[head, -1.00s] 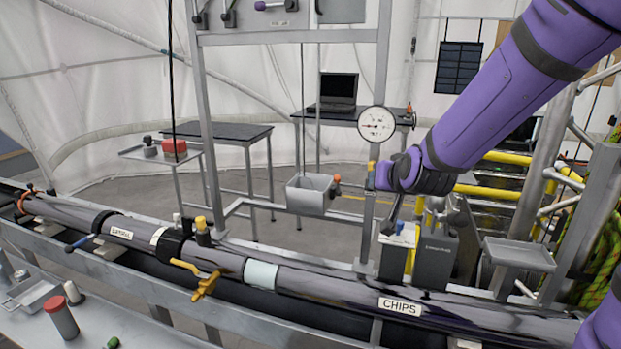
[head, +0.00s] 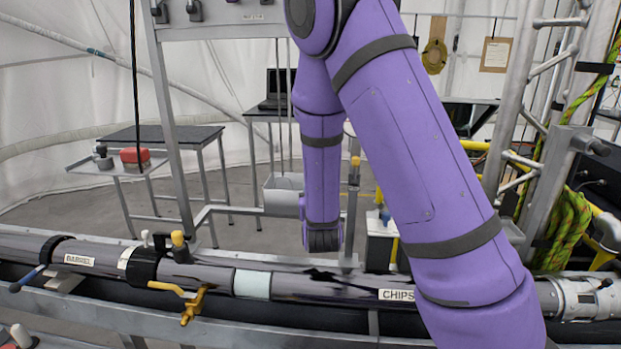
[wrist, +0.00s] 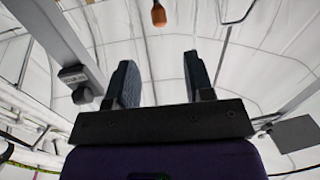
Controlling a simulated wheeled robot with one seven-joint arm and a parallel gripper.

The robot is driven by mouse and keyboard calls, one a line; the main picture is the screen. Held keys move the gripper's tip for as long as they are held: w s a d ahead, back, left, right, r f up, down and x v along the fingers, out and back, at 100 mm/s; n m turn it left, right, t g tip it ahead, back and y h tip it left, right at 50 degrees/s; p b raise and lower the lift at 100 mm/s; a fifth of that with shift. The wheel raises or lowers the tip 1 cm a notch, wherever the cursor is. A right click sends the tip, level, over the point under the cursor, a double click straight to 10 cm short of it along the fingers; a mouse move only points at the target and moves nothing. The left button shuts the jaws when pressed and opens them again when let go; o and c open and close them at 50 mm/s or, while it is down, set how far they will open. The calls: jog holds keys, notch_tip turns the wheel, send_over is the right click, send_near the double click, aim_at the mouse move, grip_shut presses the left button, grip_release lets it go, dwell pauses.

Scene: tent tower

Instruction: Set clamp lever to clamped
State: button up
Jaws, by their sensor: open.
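A yellow-handled lever (head: 170,288) with a gold bracket (head: 193,306) sits on the front of the long dark barrel (head: 320,285), right of a black collar (head: 146,264). A lever with a blue bar (head: 28,279) and dark knob sticks out from the barrel at far left. No lever is labelled as the clamp, so I cannot tell which it is. My gripper shows in the wrist view (wrist: 160,75) with its two dark fingers wide apart and nothing between them. It faces the tent ceiling there. In the head view my arm hides its fingers.
A metal frame post (head: 172,130) stands behind the barrel at left. A grey bin (head: 283,194) hangs behind my arm. A side tray (head: 115,165) carries a red block (head: 135,156). A silver fitting (head: 580,298) is at the barrel's right end. An orange-brown knob (wrist: 158,15) shows beyond my fingers.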

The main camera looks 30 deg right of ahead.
jog(key=x, duration=1)
jog(key=shift+w+d, duration=0.1)
jog(key=shift+w, duration=0.05)
jog(key=shift+c, duration=0.5)
grip_shut()
